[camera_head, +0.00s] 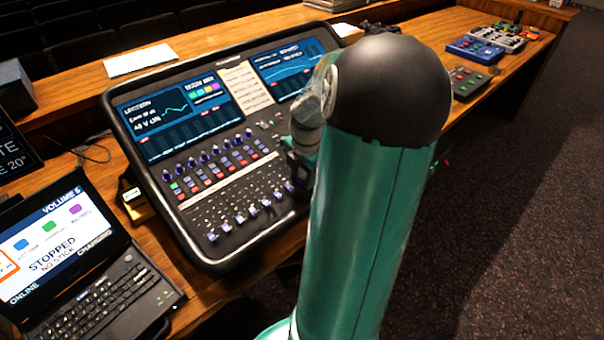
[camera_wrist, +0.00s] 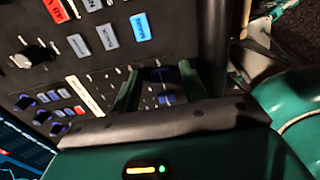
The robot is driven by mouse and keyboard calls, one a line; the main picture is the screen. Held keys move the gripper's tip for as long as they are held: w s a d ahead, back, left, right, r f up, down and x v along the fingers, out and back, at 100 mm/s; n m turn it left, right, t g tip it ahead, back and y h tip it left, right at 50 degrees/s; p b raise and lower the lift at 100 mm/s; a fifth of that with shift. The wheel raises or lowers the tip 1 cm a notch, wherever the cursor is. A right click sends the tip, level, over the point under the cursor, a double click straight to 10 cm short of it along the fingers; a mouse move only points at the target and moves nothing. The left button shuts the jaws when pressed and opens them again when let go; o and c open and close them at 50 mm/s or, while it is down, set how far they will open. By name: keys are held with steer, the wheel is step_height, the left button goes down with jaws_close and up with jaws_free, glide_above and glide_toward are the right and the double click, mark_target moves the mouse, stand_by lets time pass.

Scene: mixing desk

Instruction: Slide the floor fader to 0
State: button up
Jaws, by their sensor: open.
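The mixing desk (camera_head: 235,150) stands on the wooden counter, with a row of fader caps (camera_head: 240,218) along its lower part. I cannot read which one is the floor fader. My gripper (camera_wrist: 160,88) is open over the panel in the wrist view, its two green fingers apart. Between and just beyond them lie fader scale marks and a small dark blue piece (camera_wrist: 166,99); I cannot tell if this is a fader cap or if the fingers touch it. In the head view my gripper is at the right side of the desk, mostly hidden by my arm.
A silver fader cap (camera_wrist: 36,55) and blue, white and red buttons (camera_wrist: 140,27) lie left of and above the fingers. A laptop (camera_head: 85,265) reading "STOPPED" sits at the left. Small control boxes (camera_head: 475,50) stand on the right counter. Carpet (camera_head: 540,230) at right is clear.

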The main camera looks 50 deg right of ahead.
mark_target(284, 166)
jaws_close()
steer(key=shift+w+d+r, duration=0.15)
steer(key=shift+w+d, duration=0.15)
steer(key=shift+w, duration=0.9)
steer(key=shift+w+d+r, duration=0.15)
steer(key=shift+w+d, duration=0.1)
steer(key=shift+w, duration=1)
steer(key=shift+w+d+r, duration=0.15)
steer(key=shift+w+d, duration=0.15)
steer(key=shift+w, duration=0.9)
jaws_free()
step_height(284, 166, up, 14)
steer(key=s, duration=0.1)
steer(key=shift+s+a, duration=0.2)
steer(key=shift+f, duration=0.15)
